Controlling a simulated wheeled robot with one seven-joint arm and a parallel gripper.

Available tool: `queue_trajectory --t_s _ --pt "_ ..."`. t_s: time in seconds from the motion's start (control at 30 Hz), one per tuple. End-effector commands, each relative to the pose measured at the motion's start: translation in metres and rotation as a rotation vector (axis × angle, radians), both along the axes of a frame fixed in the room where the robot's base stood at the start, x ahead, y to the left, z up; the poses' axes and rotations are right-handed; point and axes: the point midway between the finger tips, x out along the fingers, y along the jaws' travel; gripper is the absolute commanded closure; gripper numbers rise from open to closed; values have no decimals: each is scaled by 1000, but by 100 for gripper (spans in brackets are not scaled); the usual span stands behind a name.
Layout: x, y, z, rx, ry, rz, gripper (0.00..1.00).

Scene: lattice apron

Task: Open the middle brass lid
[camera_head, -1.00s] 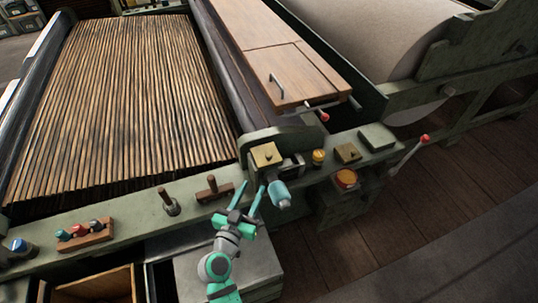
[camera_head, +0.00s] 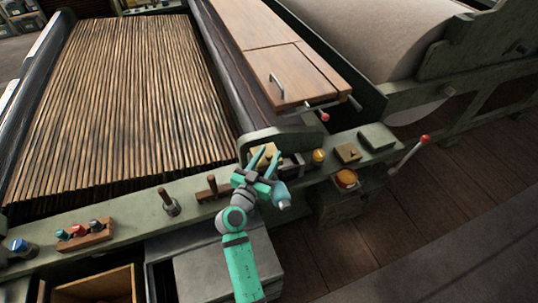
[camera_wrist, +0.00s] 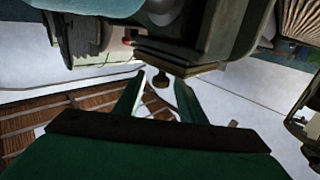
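A square brass lid (camera_head: 262,151) with a small knob lies on the green rail, partly hidden behind my gripper (camera_head: 267,158). Another square brass lid (camera_head: 347,152) sits further right on the rail. I cannot tell for sure which one the task calls the middle lid. My gripper is open, its fingers apart over the left-hand brass lid. In the wrist view a small dark brass knob (camera_wrist: 161,80) on a brass-edged plate (camera_wrist: 180,59) shows between and just beyond the open fingers (camera_wrist: 158,92). I see no contact with the knob.
A yellow cylinder (camera_head: 318,157), an orange-topped round button (camera_head: 346,178) and a pale blue-grey knob (camera_head: 281,196) are close by. A green block (camera_head: 377,137) and a red-tipped lever (camera_head: 424,139) are at right. Brown-handled pegs (camera_head: 169,203) stand left along the rail.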

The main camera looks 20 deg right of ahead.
Motion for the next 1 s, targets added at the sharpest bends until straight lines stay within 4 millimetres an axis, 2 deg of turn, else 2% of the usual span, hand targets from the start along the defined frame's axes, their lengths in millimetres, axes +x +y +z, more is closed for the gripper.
queue_trajectory --t_s 0.37,0.4,0.53,0.57,0.83,1.0 --pt "5 -5 0 -1 1 0 63" --pt "5 -5 0 -1 1 0 66" --pt "5 -5 0 -1 1 0 97" --pt "5 -5 0 -1 1 0 100" --pt "7 -6 1 -2 11 -3 100" --pt "18 -10 6 -2 57 -7 100"
